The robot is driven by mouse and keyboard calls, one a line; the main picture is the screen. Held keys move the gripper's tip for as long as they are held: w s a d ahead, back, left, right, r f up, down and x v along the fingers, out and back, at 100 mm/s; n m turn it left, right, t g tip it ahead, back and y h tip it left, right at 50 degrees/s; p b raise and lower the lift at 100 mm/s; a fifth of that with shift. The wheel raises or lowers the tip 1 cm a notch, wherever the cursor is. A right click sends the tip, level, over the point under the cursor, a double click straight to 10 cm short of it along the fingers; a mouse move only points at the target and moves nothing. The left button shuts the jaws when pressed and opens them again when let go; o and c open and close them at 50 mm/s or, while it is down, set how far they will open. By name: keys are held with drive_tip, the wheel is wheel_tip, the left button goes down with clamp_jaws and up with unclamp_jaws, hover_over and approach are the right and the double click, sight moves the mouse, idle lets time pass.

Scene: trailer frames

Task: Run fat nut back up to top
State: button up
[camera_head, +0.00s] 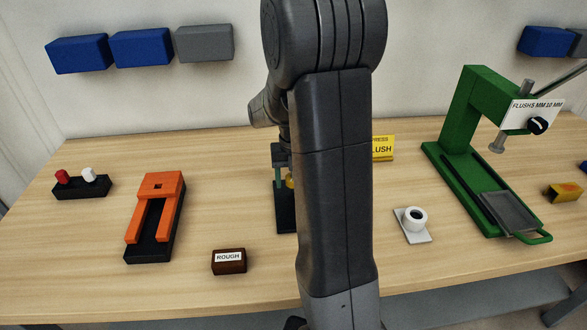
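My dark grey arm stands upright across the middle of the head camera view, and my gripper is hidden behind it. A small dark green stand (279,157) on a black base shows just left of the arm, partly covered by it. A bit of a yellow, brass-like part (290,181) shows on this stand at the arm's edge. I cannot tell whether it is the fat nut, or whether my gripper touches it. No other part is clearly recognisable as the nut.
An orange fork-shaped fixture (162,186), a red-and-white peg block (82,185) and a brown ROUGH block (229,262) are left. A yellow sign (383,148), a white ring on a plate (414,219), a green press (460,120) and a yellow block (563,192) are right.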

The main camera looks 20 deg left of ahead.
wheel_tip(320, 180, up, 14)
drive_tip(key=shift+f, duration=0.2)
idle(0.4)
